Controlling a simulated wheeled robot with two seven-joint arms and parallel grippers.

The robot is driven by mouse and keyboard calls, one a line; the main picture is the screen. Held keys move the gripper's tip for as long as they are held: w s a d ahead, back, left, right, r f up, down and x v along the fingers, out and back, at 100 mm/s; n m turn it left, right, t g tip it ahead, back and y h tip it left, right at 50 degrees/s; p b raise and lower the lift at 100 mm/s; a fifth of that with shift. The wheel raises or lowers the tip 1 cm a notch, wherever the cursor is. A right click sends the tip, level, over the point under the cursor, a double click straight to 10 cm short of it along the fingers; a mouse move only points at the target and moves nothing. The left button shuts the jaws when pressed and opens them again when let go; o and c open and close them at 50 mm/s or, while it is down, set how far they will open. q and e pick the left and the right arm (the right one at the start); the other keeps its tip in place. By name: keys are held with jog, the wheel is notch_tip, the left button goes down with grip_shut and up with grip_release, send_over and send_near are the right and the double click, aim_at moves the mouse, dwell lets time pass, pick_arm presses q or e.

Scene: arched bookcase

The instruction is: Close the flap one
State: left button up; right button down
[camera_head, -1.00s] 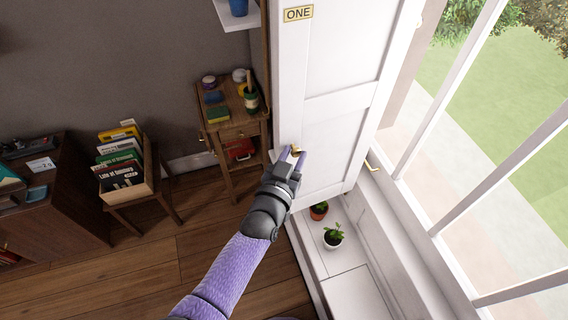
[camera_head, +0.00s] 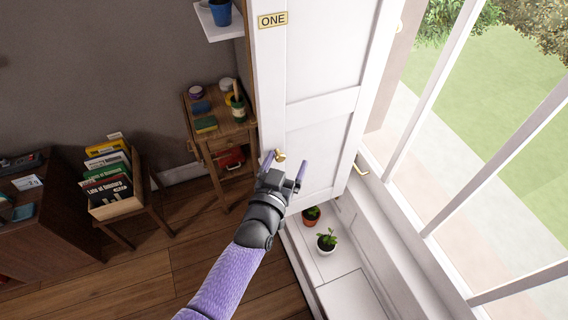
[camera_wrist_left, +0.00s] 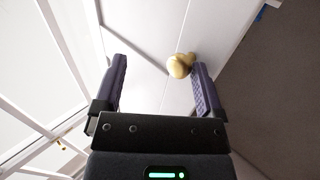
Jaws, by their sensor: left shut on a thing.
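Flap one is the white panelled door leaf (camera_head: 322,134) with a brass "ONE" plate (camera_head: 272,20) near its top. It stands upright at an angle between the dark bookcase side and the windows. A small round brass knob (camera_head: 280,156) sits low on its left side and also shows in the left wrist view (camera_wrist_left: 179,66). My left gripper (camera_head: 285,162) is at this knob, with a finger on either side of it. In the wrist view the knob lies close by the right finger (camera_wrist_left: 205,92), with a gap to the left finger (camera_wrist_left: 115,85). My right gripper is out of view.
Two potted plants (camera_head: 327,241) stand on the white ledge below the flap. A wooden stand (camera_head: 220,137) and a box of books (camera_head: 112,202) stand to the left. The wooden floor (camera_head: 150,275) is clear in front.

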pick_arm(q)
jog(key=shift+d+r, duration=0.1)
jog(key=shift+r, duration=0.2)
jog(key=p+v, duration=0.1)
jog(key=v, duration=0.9)
jog(key=shift+f, duration=0.3)
